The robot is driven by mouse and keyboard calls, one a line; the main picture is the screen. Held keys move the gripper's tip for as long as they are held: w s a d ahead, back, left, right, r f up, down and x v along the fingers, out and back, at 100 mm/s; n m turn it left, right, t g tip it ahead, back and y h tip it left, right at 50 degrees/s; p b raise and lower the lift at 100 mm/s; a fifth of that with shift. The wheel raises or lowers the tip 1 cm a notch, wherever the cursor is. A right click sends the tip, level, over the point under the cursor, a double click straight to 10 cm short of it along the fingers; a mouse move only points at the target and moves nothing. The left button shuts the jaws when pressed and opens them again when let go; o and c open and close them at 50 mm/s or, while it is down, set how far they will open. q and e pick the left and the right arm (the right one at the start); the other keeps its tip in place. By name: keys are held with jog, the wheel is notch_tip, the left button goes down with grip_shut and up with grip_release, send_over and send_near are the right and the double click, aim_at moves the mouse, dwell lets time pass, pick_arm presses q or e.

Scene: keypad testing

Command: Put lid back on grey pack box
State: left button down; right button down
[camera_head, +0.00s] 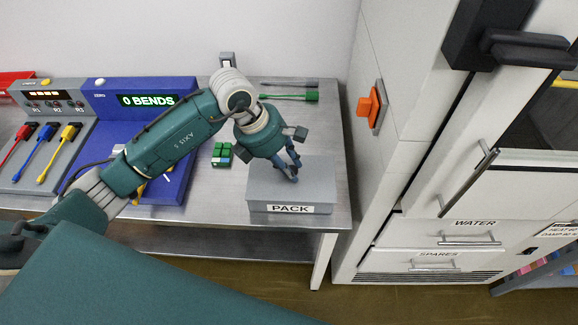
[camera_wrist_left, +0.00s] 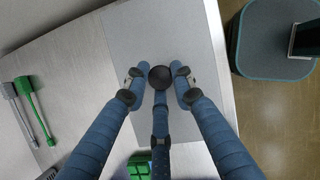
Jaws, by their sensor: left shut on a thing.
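The grey pack box (camera_head: 265,207) stands near the right end of the steel table, with a white PACK label on its front. Its flat grey lid (camera_head: 262,182) lies over the top of the box; I cannot tell whether it is fully seated. In the left wrist view, the lid (camera_wrist_left: 125,40) is a pale plate with a round black knob (camera_wrist_left: 160,77) in its middle. My left gripper (camera_head: 291,174) points down at the lid. In the left wrist view, its blue fingers (camera_wrist_left: 158,86) close around the knob. My right gripper is out of view.
A green block (camera_head: 221,154) lies left of the box, and green and grey tools (camera_head: 290,96) lie behind it. The blue panel (camera_head: 150,110) reading 0 BENDS and coloured cables (camera_head: 45,150) are at left. White cabinets (camera_head: 400,150) stand right of the table.

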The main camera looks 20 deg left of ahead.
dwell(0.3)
pick_arm(q)
jog(key=c, duration=0.9)
grip_release()
jog(key=shift+r, duration=0.1)
jog(key=shift+r+p, duration=1.95)
jog(key=shift+r, duration=1.5)
